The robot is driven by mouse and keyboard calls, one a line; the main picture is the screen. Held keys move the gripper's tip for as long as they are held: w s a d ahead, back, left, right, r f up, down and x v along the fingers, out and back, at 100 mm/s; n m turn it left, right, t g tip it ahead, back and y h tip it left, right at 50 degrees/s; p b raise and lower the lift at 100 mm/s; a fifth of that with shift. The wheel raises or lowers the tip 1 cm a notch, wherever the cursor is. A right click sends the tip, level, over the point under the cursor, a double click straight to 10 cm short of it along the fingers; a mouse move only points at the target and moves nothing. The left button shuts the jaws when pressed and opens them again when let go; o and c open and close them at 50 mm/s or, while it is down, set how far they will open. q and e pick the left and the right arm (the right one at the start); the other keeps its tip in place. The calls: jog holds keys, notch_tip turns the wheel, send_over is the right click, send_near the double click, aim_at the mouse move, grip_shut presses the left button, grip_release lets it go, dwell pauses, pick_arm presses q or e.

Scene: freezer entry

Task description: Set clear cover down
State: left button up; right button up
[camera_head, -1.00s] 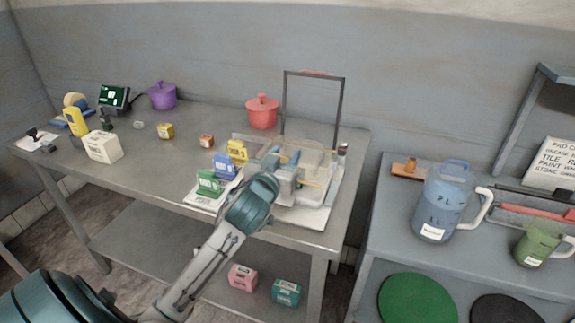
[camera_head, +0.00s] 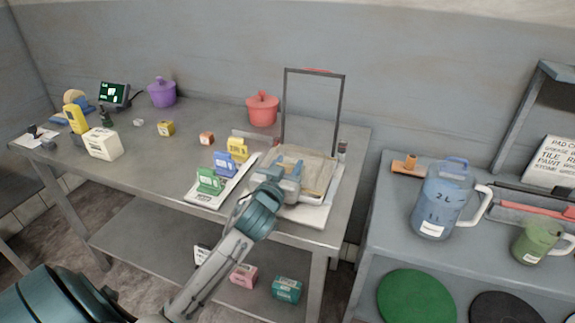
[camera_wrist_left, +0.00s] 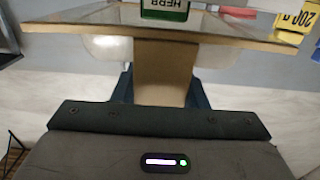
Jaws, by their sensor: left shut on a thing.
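The clear cover (camera_head: 314,168) is a see-through panel with a tan edge, over the white tray (camera_head: 318,212) at the table's right end. My left gripper (camera_head: 286,182) is shut on the cover's near side. In the left wrist view the cover (camera_wrist_left: 215,28) spans the top, with a tan piece between the fingers (camera_wrist_left: 165,82). I cannot tell whether the cover touches the tray or hangs just above it. The gripper hides part of the tray. My right gripper is not in view.
A dark upright frame (camera_head: 341,103) stands behind the tray, and a red pot (camera_head: 262,109) is at its left. Green (camera_head: 210,182), blue (camera_head: 225,163) and yellow (camera_head: 238,149) blocks stand on a white card to the left. Table space left of them is fairly clear.

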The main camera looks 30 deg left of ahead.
pick_arm(q)
jog(key=shift+f, duration=0.25)
jog(key=o, duration=0.9)
jog(key=shift+o, duration=0.2)
jog(key=shift+r, duration=0.25)
jog(key=shift+r+p, duration=0.4)
jog(key=shift+r, duration=0.1)
jog(key=b+v, duration=0.2)
jog(key=v, duration=1)
jog(key=shift+b, duration=0.4)
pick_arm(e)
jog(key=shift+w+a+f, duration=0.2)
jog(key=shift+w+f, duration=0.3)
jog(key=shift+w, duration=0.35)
